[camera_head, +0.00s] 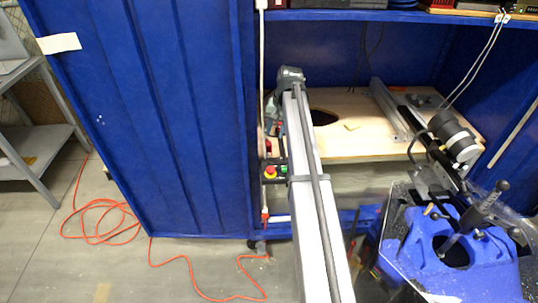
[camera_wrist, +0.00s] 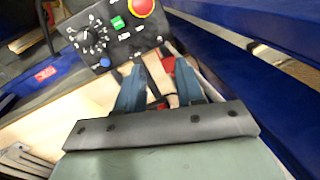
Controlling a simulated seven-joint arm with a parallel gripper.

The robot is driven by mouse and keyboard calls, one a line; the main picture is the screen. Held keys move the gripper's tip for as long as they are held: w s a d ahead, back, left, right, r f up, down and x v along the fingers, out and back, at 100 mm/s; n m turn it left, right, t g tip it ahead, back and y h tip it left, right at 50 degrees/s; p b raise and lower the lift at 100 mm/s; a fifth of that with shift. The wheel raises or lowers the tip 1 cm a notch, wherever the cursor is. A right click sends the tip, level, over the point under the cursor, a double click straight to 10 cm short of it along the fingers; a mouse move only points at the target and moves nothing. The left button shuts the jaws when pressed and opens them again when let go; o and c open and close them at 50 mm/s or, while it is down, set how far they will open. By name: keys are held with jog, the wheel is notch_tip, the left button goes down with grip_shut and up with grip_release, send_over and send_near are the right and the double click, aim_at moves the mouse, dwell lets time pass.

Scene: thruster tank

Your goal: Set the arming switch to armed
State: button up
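A black control panel (camera_wrist: 126,42) shows at the top of the wrist view. It carries a black rotary knob (camera_wrist: 96,42) with a marked dial, a green switch (camera_wrist: 118,22), a red emergency-stop button (camera_wrist: 142,7) and a blue button (camera_wrist: 104,62). The labels are too small to read, so I cannot tell which control is the arming switch. My gripper (camera_wrist: 158,76) has its two blue fingers apart with nothing held between them, below the panel in the picture. In the head view my gripper (camera_head: 272,117) is partly hidden by my arm, above the red button (camera_head: 270,171).
A blue cabinet (camera_head: 160,110) stands open around a wooden worktop (camera_head: 360,145) with a round dark hole. A metal rail and a cylindrical thruster (camera_head: 452,135) are at the right. Blue cabinet metal (camera_wrist: 240,60) runs close along the right of the wrist view. An orange cable (camera_head: 195,283) lies on the floor.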

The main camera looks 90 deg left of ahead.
aim_at(268, 160)
jog(key=f, duration=0.4)
jog(key=s+f, duration=0.1)
jog(key=f, duration=0.3)
jog(key=s+f, duration=0.1)
jog(key=f, duration=0.3)
jog(key=shift+s+a+f, duration=0.1)
jog(key=shift+a+f, duration=0.05)
jog(key=shift+a, duration=0.1)
jog(key=shift+c, duration=0.2)
grip_shut()
